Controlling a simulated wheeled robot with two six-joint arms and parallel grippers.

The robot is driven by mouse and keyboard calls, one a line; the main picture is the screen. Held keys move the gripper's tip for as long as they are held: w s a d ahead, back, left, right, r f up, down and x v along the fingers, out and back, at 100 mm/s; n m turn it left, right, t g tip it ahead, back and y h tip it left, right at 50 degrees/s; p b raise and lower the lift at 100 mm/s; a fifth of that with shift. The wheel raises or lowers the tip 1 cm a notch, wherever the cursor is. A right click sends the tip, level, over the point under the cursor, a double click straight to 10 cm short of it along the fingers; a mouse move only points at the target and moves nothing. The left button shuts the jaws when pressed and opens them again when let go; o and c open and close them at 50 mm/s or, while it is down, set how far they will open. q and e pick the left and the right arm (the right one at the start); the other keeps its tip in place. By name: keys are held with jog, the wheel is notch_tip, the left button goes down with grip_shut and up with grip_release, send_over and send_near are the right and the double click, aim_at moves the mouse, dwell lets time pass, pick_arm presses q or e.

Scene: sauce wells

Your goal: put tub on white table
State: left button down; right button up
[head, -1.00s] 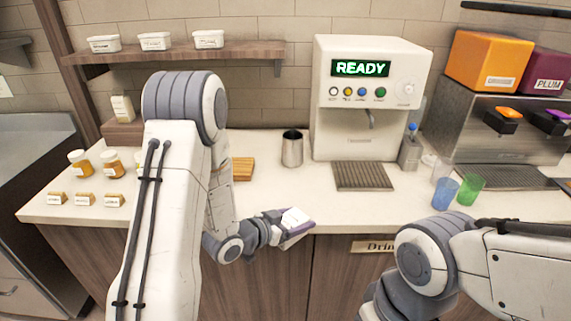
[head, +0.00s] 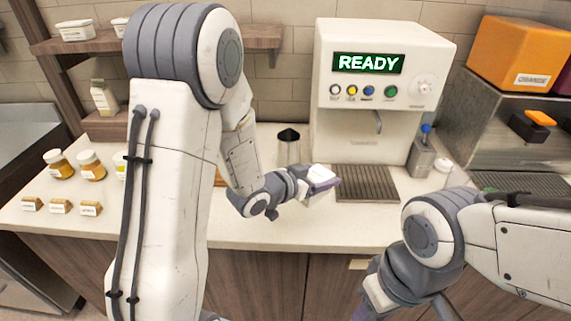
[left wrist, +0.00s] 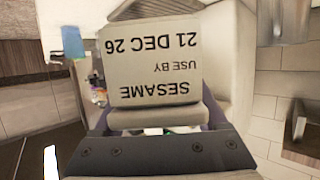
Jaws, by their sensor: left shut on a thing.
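My left gripper (head: 318,183) is shut on a pale tub (left wrist: 152,60). In the left wrist view the tub's label reads upside down: SESAME, USE BY 21 DEC 26. In the head view the gripper is over the front of the counter, left of the drip tray, and the tub is small and partly hidden by the gripper. A long pale counter (head: 270,232) runs below it; I cannot tell whether this is the white table.
A white machine reading READY (head: 375,75) stands behind the drip tray (head: 365,184). A metal cup (head: 289,150) stands behind my left gripper. Jars (head: 90,165) and small labelled blocks (head: 60,206) are at the left. White tubs (head: 76,30) sit on the shelf, partly hidden by my arm.

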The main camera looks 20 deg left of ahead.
pick_arm(q)
jog(key=w+a+f, duration=0.1)
jog(key=a+f, duration=0.1)
jog(key=a, duration=0.1)
jog(key=w+a+f+p, duration=0.1)
jog(key=w+a+f, duration=0.1)
jog(key=a, duration=0.1)
jog(key=w+a+f+p, duration=0.1)
jog(key=w+a+f, duration=0.1)
jog(key=a, duration=0.2)
jog(key=shift+f, duration=0.1)
jog(key=shift+w+a+f+p, duration=0.2)
jog(key=shift+a+f+p, duration=0.1)
jog(key=shift+a+f, duration=0.1)
notch_tip(320, 180, down, 3)
jog(key=shift+d+f+p, duration=0.1)
jog(key=shift+p, duration=0.3)
jog(key=shift+f, duration=0.3)
jog(key=shift+f, duration=0.15)
jog(key=shift+c, duration=1.4)
grip_release()
jog(key=shift+f, duration=0.1)
jog(key=shift+o, duration=1.4)
